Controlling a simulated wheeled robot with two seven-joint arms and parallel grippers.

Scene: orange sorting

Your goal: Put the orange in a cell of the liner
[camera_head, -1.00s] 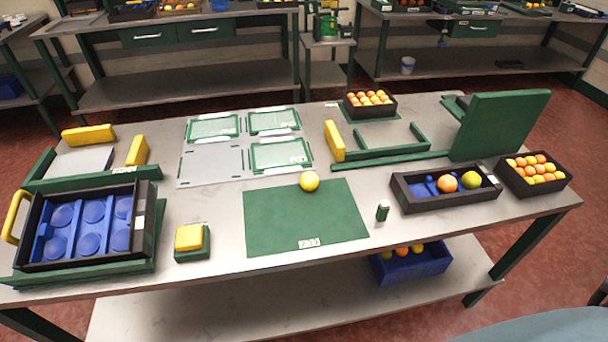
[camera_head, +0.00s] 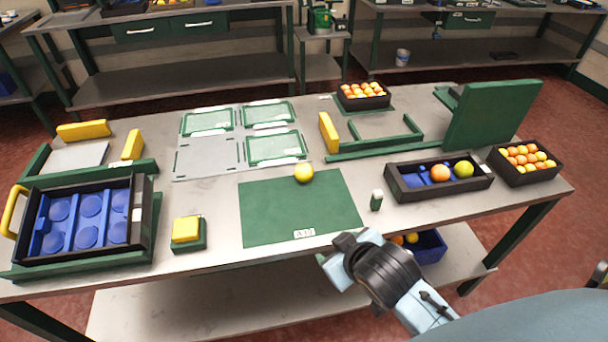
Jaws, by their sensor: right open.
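An orange (camera_head: 440,174) sits in a black tray (camera_head: 410,194) with a blue insert at the right of the table, beside a yellow-green fruit (camera_head: 463,170). A blue liner (camera_head: 73,236) with several round cells, all empty, lies in a black crate (camera_head: 85,258) with a yellow handle at the left. A yellow fruit (camera_head: 303,173) rests on the far edge of the green mat (camera_head: 290,215). My right gripper (camera_head: 338,262) is open and empty at the table's front edge, near the mat's front right corner. My left gripper is out of view.
Black boxes of small fruit stand at the right (camera_head: 525,178) and at the back (camera_head: 363,104). A tall green panel (camera_head: 492,115) rises behind the tray. A small green-and-white block (camera_head: 376,200) stands between mat and tray. A yellow-topped block (camera_head: 187,230) is left of the mat.

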